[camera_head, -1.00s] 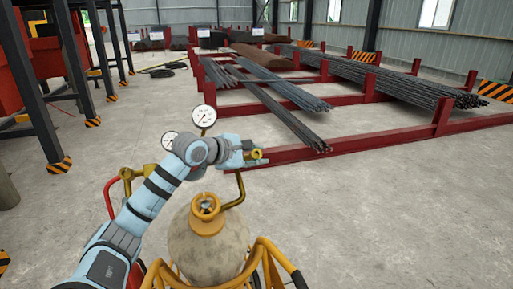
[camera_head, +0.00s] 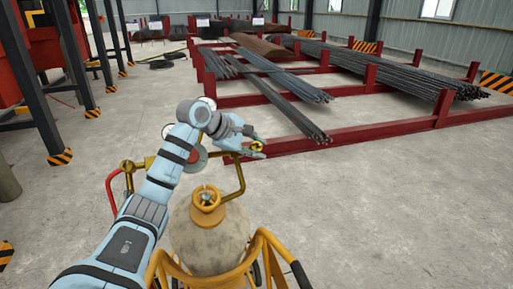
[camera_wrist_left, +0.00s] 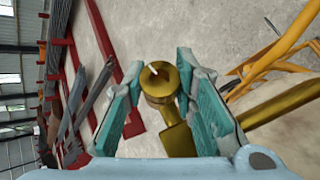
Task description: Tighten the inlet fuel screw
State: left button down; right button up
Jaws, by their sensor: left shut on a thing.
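The inlet fuel screw appears to be the brass fitting (camera_head: 257,146) with a round head, at the end of a bent brass pipe (camera_head: 238,182). In the left wrist view the round brass head (camera_wrist_left: 158,84) shows a pale slot or pin and sits between the teal finger pads. My left gripper (camera_head: 252,147) is shut on this fitting, reaching it from the left. Part of the fitting is hidden by the fingers. Below is a beige rounded tank (camera_head: 208,242) with a yellow collar (camera_head: 207,201). My right gripper is in neither view.
A yellow tube frame (camera_head: 262,240) surrounds the tank. A red hose (camera_head: 110,195) curves at its left. Pressure gauges behind my arm are partly hidden. Red racks (camera_head: 375,132) with steel bars (camera_head: 280,96) stand beyond. The concrete floor to the right is clear.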

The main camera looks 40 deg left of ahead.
pick_arm(q)
jog(key=shift+f, duration=0.2)
jog(key=c, duration=1.3)
grip_release()
jog(key=shift+r, duration=0.1)
jog(key=v, duration=1.2)
